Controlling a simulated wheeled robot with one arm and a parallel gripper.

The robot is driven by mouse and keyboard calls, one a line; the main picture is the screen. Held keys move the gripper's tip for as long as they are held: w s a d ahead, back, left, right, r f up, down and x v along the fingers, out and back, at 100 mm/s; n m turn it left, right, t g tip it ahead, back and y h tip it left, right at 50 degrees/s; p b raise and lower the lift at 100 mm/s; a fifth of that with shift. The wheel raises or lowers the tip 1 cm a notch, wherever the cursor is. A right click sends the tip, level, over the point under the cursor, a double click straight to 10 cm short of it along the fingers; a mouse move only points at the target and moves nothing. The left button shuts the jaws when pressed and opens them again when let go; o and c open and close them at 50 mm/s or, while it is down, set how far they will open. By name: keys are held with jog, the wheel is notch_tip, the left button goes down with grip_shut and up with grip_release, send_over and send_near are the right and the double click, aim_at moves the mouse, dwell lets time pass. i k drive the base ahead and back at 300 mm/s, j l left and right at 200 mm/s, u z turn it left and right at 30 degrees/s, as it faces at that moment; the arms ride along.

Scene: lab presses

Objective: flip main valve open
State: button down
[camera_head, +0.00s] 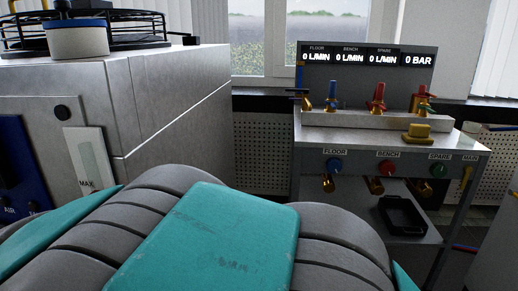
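The valve stand (345,128) is at the right, a grey metal unit with a display panel (366,57) reading 0 L/MIN for FLOOR, BENCH and SPARE and 0 BAR. The MAIN label (470,161) is at the right end of its front edge. A yellow handle (467,177) shows just below that label, slanting down; I cannot tell its exact valve position. My gripper is not in view. My teal and grey arm part (225,235) fills the bottom of the view, apart from the stand.
FLOOR (334,166), BENCH (386,168) and SPARE (438,170) knobs line the stand's front. Several small coloured valves stand on top, with a yellow block (417,132). A black tray (402,215) sits below. A large metal cabinet (150,90) is at the left.

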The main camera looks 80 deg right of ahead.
aim_at(468, 169)
jog(key=z, duration=4.1)
jog(key=i+l+z, duration=0.4)
jog(key=j, duration=0.1)
